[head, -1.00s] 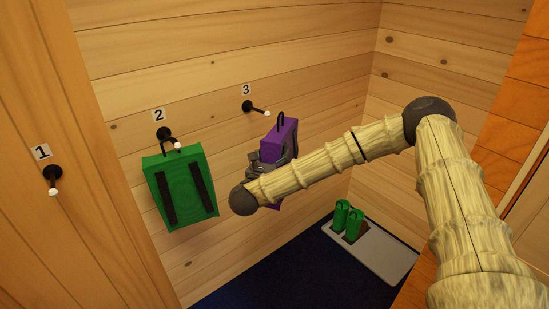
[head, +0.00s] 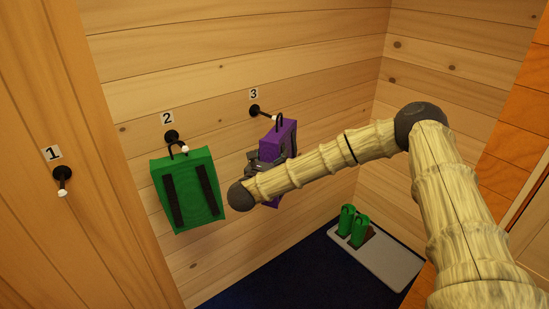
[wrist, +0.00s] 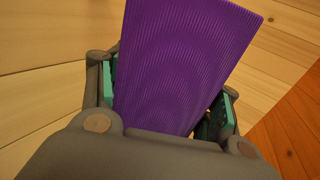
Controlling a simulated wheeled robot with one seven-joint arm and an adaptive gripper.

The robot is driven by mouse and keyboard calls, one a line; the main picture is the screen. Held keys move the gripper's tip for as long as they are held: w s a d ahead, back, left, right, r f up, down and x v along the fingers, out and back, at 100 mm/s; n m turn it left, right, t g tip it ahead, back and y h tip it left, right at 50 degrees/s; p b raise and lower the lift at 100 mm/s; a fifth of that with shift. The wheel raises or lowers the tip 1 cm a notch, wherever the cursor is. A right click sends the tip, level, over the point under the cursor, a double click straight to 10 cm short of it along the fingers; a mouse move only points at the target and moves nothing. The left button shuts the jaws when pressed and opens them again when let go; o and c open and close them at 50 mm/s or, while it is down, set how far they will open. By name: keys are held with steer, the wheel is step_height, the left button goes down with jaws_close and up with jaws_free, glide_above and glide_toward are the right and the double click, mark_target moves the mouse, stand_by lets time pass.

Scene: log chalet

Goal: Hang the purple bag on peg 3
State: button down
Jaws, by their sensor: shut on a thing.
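My gripper (head: 268,163) is shut on the purple bag (head: 279,138), holding it upright in front of the back wall. In the wrist view the bag (wrist: 185,60) fills the space between my finger pads. The bag's thin black loop (head: 279,121) stands up from its top. Peg 3 (head: 256,111) is black with a white tip, under the label "3". In the head view the loop overlaps the white tip; I cannot tell whether the loop is around it or in front of it. My arm and gripper hide the bag's middle.
A green bag (head: 187,190) with dark straps hangs from peg 2 (head: 172,137), left of my gripper. Peg 1 (head: 63,175) is bare at far left. Green boots (head: 352,226) stand on a grey tray (head: 385,262) on the dark floor below, right.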

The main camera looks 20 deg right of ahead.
steer(key=w+a+f+b, duration=0.1)
steer(key=w+a, duration=0.1)
steer(key=w, duration=0.4)
stand_by(1.1)
steer(key=shift+a+b, duration=0.1)
steer(key=shift+b, duration=0.4)
stand_by(0.4)
